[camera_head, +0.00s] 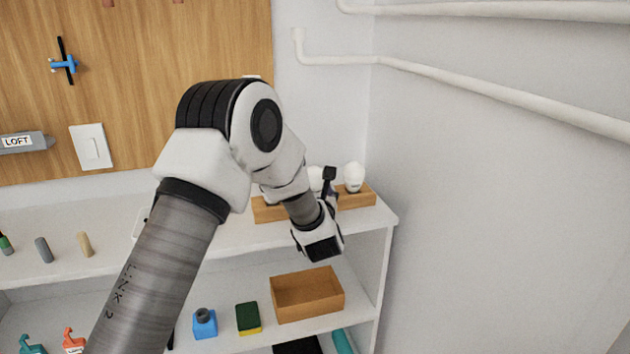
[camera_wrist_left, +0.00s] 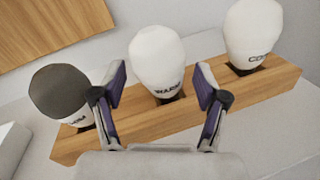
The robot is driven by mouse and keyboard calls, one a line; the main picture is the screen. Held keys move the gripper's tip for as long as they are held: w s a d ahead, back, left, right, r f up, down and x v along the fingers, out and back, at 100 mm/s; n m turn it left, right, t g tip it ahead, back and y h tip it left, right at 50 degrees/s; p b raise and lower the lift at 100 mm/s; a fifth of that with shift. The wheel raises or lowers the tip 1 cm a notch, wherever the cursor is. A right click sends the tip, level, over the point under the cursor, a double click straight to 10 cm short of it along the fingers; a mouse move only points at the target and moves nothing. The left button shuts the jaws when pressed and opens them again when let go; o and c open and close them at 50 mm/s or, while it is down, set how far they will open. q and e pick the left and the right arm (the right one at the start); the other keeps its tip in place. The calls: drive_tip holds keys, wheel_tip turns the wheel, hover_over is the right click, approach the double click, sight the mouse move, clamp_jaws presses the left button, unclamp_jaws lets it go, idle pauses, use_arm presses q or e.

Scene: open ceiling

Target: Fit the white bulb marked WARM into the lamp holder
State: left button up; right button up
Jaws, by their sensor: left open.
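The white bulb marked WARM (camera_wrist_left: 158,62) stands upright in the middle slot of a wooden rack (camera_wrist_left: 270,80). In the head view the rack (camera_head: 357,198) is on the top shelf, partly hidden by my left arm. My left gripper (camera_wrist_left: 162,82) is open, with one finger on each side of the WARM bulb's lower part; I cannot tell whether either touches it. In the head view the gripper (camera_head: 326,184) is small and partly hidden. A grey fitting labelled LOFT (camera_head: 22,142) is on the wooden wall panel; I cannot tell whether it is the lamp holder. My right gripper is not in view.
A dark bulb (camera_wrist_left: 60,92) stands left of WARM, close to the left finger. Another white bulb (camera_wrist_left: 252,32), its label starting "CO", stands to the right. An open wooden box (camera_head: 307,294) is on the lower shelf. The right wall is close by.

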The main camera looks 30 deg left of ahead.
use_arm(q)
drive_tip(key=shift+w+a+r+p, duration=0.25)
drive_tip(key=shift+w+r, duration=0.15)
drive_tip(key=shift+r, duration=0.15)
drive_tip(key=shift+w+a+r+p, duration=0.25)
drive_tip(key=shift+w+r, duration=0.1)
drive_tip(key=shift+r, duration=0.15)
drive_tip(key=w+a, duration=0.1)
drive_tip(key=w+a+f, duration=0.1)
drive_tip(key=w, duration=0.1)
drive_tip(key=shift+a+f, duration=0.2)
drive_tip(key=shift+s+d+r, duration=0.1)
drive_tip(key=shift+d+r, duration=0.05)
drive_tip(key=shift+r, duration=0.05)
drive_tip(key=shift+s+d+r, duration=0.15)
drive_tip(key=shift+c, duration=1.1)
drive_tip(key=c, duration=0.8)
drive_tip(key=shift+c, duration=0.2)
